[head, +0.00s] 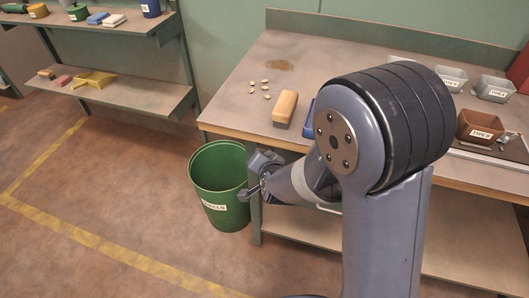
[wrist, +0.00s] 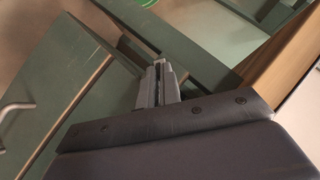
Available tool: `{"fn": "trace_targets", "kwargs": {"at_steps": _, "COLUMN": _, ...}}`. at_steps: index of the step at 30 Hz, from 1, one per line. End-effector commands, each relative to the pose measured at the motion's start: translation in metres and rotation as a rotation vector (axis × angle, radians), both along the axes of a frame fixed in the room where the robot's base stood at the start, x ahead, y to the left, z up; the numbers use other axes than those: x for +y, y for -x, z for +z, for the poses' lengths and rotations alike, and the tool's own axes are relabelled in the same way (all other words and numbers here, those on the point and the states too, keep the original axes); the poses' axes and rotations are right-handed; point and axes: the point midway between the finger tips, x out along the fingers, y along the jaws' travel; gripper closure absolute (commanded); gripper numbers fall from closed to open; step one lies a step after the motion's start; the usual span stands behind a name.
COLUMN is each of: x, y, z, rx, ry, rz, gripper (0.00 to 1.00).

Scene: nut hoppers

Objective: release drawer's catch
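My gripper (head: 250,192) is low in front of the workbench, beside the green bin, in the head view. In the wrist view my gripper (wrist: 160,75) has its two fingers close together, with nothing seen between them. A green drawer front (wrist: 55,75) with a metal bar handle (wrist: 14,112) fills the left of the wrist view, to the left of the fingers. The drawer is hidden behind my arm in the head view. I cannot make out the catch in either view.
The green bin (head: 220,190) stands on the floor next to my gripper. The workbench (head: 240,95) holds a brush (head: 286,108), several nuts, grey bins and a brown hopper (head: 480,125). Shelves (head: 140,98) stand at the left. The floor at front left is clear.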

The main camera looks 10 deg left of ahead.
Motion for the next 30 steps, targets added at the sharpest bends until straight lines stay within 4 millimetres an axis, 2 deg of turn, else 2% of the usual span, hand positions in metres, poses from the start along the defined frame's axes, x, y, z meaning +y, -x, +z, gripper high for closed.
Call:
{"fn": "trace_targets", "kwargs": {"at_steps": 1, "x": 0.001, "y": 0.0006, "z": 0.008, "rx": 0.007, "ry": 0.027, "rz": 0.001, "gripper": 1.0}}
{"fn": "trace_targets", "kwargs": {"at_steps": 3, "x": 0.0013, "y": 0.0005, "z": 0.0087, "rx": 0.009, "ry": 0.063, "rz": 0.001, "gripper": 1.0}}
{"fn": "trace_targets", "kwargs": {"at_steps": 30, "x": 0.0077, "y": -0.0004, "z": 0.009, "rx": 0.04, "ry": 0.509, "rz": 0.001, "gripper": 1.0}}
